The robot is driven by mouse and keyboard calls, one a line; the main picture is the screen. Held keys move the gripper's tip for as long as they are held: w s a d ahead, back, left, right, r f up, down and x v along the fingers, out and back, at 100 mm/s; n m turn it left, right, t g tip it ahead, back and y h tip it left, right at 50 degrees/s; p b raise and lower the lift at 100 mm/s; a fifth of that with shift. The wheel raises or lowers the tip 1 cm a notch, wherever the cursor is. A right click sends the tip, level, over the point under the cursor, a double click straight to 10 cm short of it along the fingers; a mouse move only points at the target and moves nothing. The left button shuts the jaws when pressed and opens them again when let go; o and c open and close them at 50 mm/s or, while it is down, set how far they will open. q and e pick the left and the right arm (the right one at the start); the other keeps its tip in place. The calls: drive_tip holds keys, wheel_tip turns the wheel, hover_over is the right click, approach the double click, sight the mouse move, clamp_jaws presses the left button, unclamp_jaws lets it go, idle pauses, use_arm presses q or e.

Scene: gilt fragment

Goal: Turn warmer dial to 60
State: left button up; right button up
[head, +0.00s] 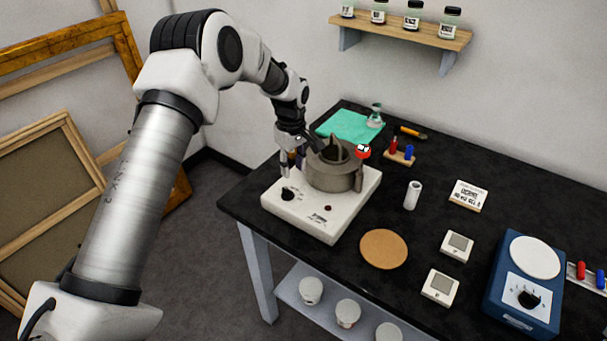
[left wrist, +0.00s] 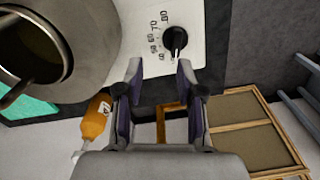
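The white warmer (head: 318,225) stands at the left end of the black table. Its black dial (head: 288,193) is on the front left of its top; it also shows in the left wrist view (left wrist: 175,40). There the knob's pale pointer points down the picture, past the 40 end of the printed scale. A grey-brown pot (head: 334,178) sits on the warmer. My left gripper (head: 291,168) is over the warmer's left edge. In the left wrist view its fingers (left wrist: 158,77) are apart and empty, short of the dial. My right gripper is not in view.
An orange bottle (left wrist: 97,118) is beside the left finger. A small red item (head: 363,152) is at the pot's right. A cork disc (head: 384,249) and a blue device (head: 525,285) with its own dial lie to the right.

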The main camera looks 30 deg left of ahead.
sight(289, 190)
use_arm(q)
drive_tip(key=s+f, duration=0.1)
drive_tip(key=s, duration=0.1)
drive_tip(key=s+f+p, duration=0.1)
drive_tip(key=shift+s+f, duration=0.1)
drive_tip(key=shift+s, duration=0.25)
drive_tip(key=f, duration=0.2)
drive_tip(key=w+f+p, duration=0.1)
drive_tip(key=f, duration=0.1)
drive_tip(key=shift+w+f, duration=0.1)
drive_tip(key=shift+w, duration=0.05)
drive_tip(key=shift+w+f, duration=0.2)
drive_tip(key=shift+s+r, duration=0.15)
drive_tip(key=shift+s+d+r, duration=0.1)
drive_tip(key=shift+s+r, duration=0.05)
drive_tip(key=shift+s, duration=0.1)
drive_tip(key=shift+c, duration=1.4)
drive_tip(key=shift+s+r, duration=0.1)
clamp_jaws()
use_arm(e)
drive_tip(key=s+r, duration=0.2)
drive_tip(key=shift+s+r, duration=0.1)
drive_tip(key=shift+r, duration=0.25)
